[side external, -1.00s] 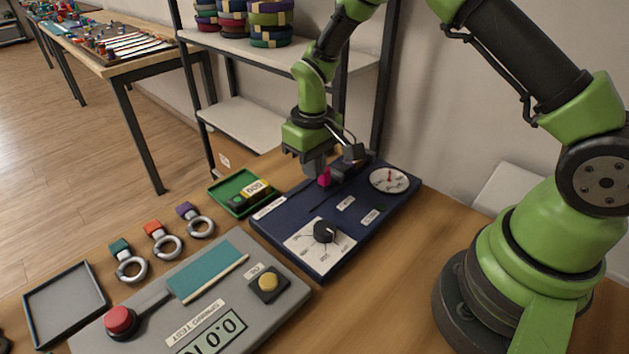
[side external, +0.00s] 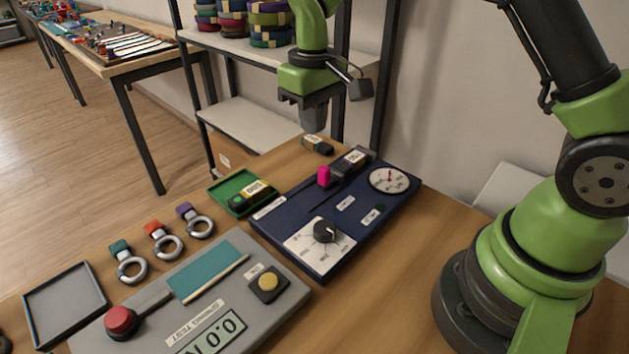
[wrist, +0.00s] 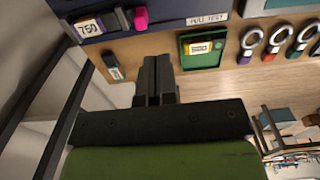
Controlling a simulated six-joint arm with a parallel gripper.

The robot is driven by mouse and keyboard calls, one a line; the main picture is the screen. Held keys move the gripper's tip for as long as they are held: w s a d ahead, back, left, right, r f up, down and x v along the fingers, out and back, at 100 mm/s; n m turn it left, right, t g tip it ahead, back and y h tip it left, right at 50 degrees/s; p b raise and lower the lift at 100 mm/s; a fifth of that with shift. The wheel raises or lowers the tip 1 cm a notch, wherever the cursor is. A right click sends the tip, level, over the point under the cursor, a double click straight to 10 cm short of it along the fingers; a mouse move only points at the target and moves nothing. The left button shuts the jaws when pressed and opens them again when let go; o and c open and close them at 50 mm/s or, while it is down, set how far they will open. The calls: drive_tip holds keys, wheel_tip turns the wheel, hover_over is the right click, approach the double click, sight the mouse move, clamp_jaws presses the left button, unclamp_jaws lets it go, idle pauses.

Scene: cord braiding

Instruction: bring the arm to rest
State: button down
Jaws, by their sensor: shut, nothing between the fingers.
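My gripper (side external: 313,122) is raised above the back of the table, its fingers pointing down, shut and empty. In the wrist view my gripper's fingers (wrist: 157,62) are together over the table edge. The dark blue panel (side external: 290,252) lies below and in front of it, with a pink slider knob (side external: 324,177), a black dial (side external: 325,231) and a round gauge (side external: 389,180). The gripper is clear of the pink knob, which also shows in the wrist view (wrist: 141,18).
A green tray (side external: 217,190) holds a labelled block. A small dark block (side external: 317,144) lies behind the panel. A grey test board (side external: 235,255), several ringed clips (side external: 165,241) and an empty grey tray (side external: 63,305) fill the front left. A shelf rack (side external: 250,125) stands behind the gripper.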

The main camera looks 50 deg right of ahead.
drive_tip(key=s+r+m+t+y, duration=0.1)
drive_tip(key=s+r+m+t, duration=0.15)
drive_tip(key=s+r, duration=0.85)
drive_tip(key=s+a+r+m+t+y, duration=0.1)
drive_tip(key=s+r+t, duration=0.3)
drive_tip(key=s, duration=0.5)
drive_tip(key=shift+s+a+t, duration=0.35)
